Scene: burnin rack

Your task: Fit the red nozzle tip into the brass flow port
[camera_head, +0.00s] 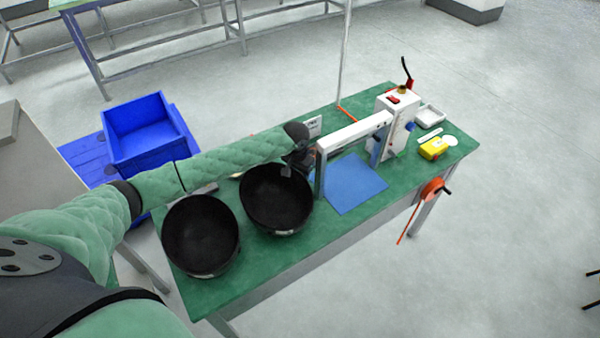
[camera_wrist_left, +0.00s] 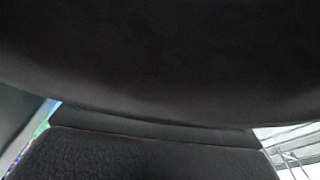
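A white upright unit (camera_head: 397,130) stands toward the far right of the green table in the head view. A small red piece (camera_head: 393,99), possibly the red nozzle tip, is on its top. A small brass-coloured spot (camera_head: 403,91), possibly the flow port, is just behind it; how the two relate is too small to tell. My left gripper (camera_head: 299,162) is above the far edge of the right black bowl, well left of the unit. Its fingers are dark and too small to read. The left wrist view is mostly filled by dark surfaces, with no fingertips clear. My right gripper is not in view.
Two black bowls (camera_head: 201,236) (camera_head: 275,200) stand on the green table (camera_head: 285,254). A white frame (camera_head: 355,132) spans above a blue mat (camera_head: 352,185), between my left gripper and the unit. A yellow item (camera_head: 433,148) and a white tray (camera_head: 430,115) lie at right.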

